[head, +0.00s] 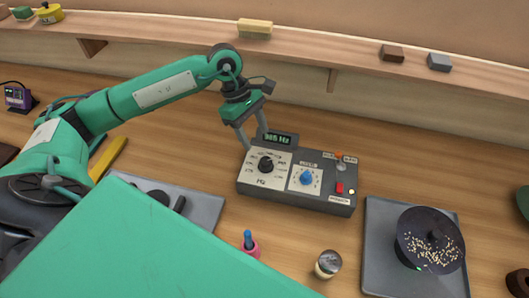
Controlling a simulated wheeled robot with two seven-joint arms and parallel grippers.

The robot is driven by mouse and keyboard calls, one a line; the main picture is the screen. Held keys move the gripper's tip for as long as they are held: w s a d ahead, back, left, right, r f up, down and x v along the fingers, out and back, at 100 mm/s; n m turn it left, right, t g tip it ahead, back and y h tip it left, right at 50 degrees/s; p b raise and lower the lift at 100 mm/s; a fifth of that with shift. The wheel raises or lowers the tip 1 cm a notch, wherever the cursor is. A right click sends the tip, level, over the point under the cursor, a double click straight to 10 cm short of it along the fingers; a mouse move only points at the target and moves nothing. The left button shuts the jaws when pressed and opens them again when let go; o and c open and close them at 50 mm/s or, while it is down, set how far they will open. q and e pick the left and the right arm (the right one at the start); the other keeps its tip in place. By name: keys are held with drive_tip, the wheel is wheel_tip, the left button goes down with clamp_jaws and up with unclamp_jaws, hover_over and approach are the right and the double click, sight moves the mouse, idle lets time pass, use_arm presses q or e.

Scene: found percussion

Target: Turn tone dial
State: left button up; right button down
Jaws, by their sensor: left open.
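The tone box (328,204) is a dark grey unit in the middle of the bench. Its display (278,139) stands up at the back left and reads what looks like 965 Hz. A black dial (265,164) sits on a pale plate marked Hz, and a blue knob (306,177) sits on a second pale plate to its right. Whether a finger touches the box cannot be told. My right gripper is not in view.
A red switch (339,188) is on the box's right part. A grey tray (376,245) with a dark bowl (430,240) of grains stands right. A pink holder (250,248) and a small jar (328,264) stand in front. A shelf (310,47) runs along the back.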

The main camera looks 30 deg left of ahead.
sight(266, 160)
use_arm(q)
drive_tip(key=p+x, duration=0.2)
drive_tip(key=x, duration=0.5)
drive_tip(key=shift+d+f, duration=0.15)
drive_tip(key=shift+f, duration=0.05)
drive_tip(key=shift+d+f, duration=0.2)
drive_tip(key=shift+f, duration=0.4)
drive_tip(key=c, duration=1)
drive_tip(key=shift+o, duration=0.2)
